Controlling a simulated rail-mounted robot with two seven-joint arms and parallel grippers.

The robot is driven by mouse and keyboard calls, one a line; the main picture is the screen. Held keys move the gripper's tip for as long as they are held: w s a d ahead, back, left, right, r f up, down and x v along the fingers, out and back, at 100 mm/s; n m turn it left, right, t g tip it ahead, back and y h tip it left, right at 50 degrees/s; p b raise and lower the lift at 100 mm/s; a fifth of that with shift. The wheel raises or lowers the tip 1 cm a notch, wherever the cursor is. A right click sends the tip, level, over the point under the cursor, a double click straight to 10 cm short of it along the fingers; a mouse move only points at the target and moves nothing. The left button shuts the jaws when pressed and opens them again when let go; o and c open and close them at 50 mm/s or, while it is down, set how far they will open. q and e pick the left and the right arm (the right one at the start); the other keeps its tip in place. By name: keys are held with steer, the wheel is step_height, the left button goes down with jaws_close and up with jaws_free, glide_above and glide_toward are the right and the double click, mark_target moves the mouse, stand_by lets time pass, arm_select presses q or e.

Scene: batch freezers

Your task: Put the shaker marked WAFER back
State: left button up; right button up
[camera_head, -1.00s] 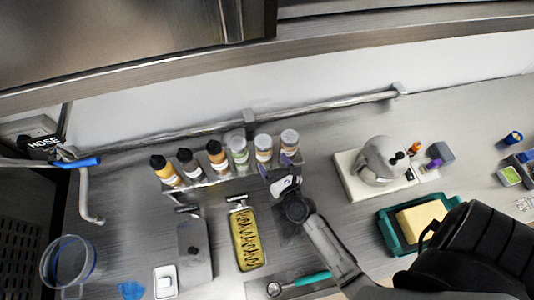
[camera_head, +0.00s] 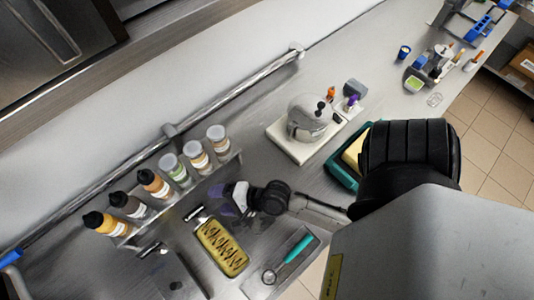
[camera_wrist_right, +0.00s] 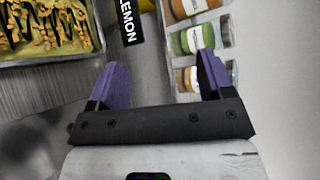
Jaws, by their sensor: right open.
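Three light-capped shakers stand at the right end of a metal rack (camera_head: 232,160) in the head view: a greenish one (camera_head: 175,170), a middle one (camera_head: 197,158) and an end one (camera_head: 218,140). I cannot read which is marked WAFER. My right gripper (camera_head: 222,197) is open and empty, just in front of the rack. In the right wrist view its purple fingers (camera_wrist_right: 160,75) are spread, with shakers beyond them: a brown-filled one (camera_wrist_right: 187,8), a green one (camera_wrist_right: 192,38) and a partly hidden one (camera_wrist_right: 188,79). My left gripper is not in view.
Dark-capped bottles (camera_head: 130,205) fill the rack's left part. A topped yellow pan (camera_head: 222,250) and a teal-handled scoop (camera_head: 298,249) lie in front. A LEMON label (camera_wrist_right: 128,22) is close to the fingers. A white-based machine (camera_head: 310,118) stands to the right.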

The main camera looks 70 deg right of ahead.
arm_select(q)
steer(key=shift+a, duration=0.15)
arm_select(e)
steer(key=s+d+f+n+g+h, duration=0.1)
steer(key=s+d+n+g+h, duration=0.2)
steer(key=s+n+g, duration=0.7)
steer(key=shift+s+f+n, duration=0.35)
steer(key=shift+s+n, duration=1.15)
steer(key=shift+n, duration=4.2)
steer(key=shift+a, duration=0.1)
